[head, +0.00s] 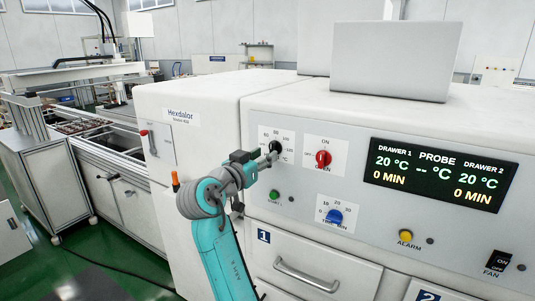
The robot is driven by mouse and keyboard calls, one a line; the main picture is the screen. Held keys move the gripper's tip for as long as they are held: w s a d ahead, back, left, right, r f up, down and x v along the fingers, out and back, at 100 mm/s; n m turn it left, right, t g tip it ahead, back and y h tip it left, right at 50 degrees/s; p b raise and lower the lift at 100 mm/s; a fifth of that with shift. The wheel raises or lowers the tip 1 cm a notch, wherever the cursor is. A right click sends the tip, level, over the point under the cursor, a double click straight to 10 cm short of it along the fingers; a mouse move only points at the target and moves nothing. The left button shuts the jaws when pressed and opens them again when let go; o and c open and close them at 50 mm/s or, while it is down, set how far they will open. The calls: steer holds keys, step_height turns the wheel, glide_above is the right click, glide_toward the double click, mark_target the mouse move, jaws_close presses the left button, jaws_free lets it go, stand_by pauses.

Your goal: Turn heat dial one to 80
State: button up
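The heat dial (276,146) is a small dark knob with a printed temperature scale, on the left of the white front panel (345,215) above drawer 1. My gripper (273,152) is at this dial, its fingertips overlapping it in the picture. The fingers hide part of the dial and scale, so the pointer cannot be read. I cannot tell whether the fingers are shut on it. The display (440,174) reads 20 °C and 0 MIN for drawer 1, 20 °C and 0 MIN for drawer 2, and dashes for the probe.
A red switch (323,159) marked ON is right of the dial. A blue timer dial (335,217) and green button (275,195) are below. A yellow alarm button (405,236), black fan switch (497,263) and drawer handle (306,275) are also on the front. A conveyor frame stands left.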

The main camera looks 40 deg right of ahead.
steer(key=v, duration=0.8)
steer(key=shift+a, duration=0.4)
steer(key=shift+s, duration=0.15)
